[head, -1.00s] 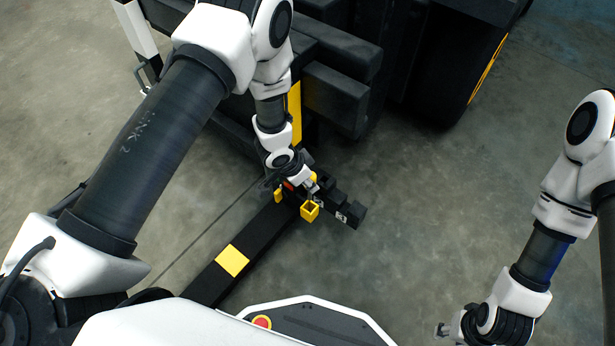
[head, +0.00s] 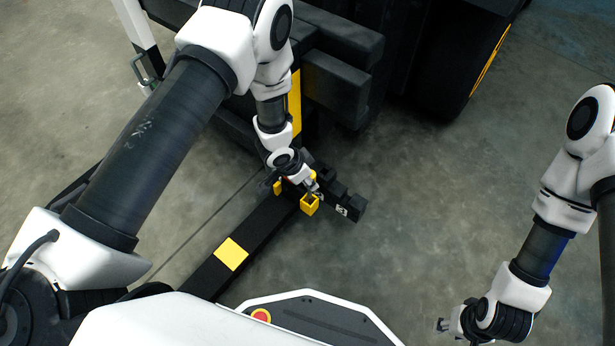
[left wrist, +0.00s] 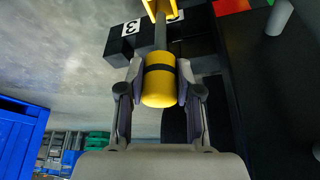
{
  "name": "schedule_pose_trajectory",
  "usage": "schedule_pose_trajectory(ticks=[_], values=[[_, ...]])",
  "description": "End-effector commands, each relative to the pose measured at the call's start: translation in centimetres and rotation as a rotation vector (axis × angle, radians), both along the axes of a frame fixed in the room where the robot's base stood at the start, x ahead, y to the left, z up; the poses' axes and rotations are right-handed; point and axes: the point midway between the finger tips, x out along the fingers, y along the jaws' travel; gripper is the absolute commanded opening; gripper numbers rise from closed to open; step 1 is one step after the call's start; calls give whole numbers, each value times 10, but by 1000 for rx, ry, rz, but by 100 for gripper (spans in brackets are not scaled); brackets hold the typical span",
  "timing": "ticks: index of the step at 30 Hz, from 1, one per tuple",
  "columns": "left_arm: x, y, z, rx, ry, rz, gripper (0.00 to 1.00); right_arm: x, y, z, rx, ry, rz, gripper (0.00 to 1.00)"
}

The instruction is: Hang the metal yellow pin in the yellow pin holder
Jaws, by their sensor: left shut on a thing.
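The yellow pin (left wrist: 158,88) has a thick yellow head with a black band and a grey metal shaft. My left gripper (left wrist: 156,92) is shut on its head, one finger on each side. The shaft points toward the yellow pin holder (left wrist: 155,8) at the top of the left wrist view. I cannot tell whether the shaft's tip is inside the holder. In the head view, the yellow holder (head: 310,204) is a small open box on a black bar, and my left gripper (head: 314,189) is right above and beside it. My right gripper (head: 441,325) is low at the right, away from the holder.
Black blocks with white number marks (head: 342,210) stand beside the holder. A large black machine (head: 345,85) with a wheel (head: 450,70) is behind. A black beam with a yellow band (head: 232,254) runs toward me. The concrete floor on the right is clear.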

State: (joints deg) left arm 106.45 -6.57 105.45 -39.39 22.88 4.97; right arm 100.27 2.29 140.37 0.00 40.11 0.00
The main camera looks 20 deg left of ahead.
Motion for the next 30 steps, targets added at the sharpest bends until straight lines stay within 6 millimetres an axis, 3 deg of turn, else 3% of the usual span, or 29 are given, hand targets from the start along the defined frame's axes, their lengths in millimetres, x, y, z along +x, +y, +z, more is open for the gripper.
schedule_pose_trajectory(ticks=[30], values=[[0, 0, 0, -1, -1, 1, 0, 0, 0, 9, 0, 0, 0, 40]])
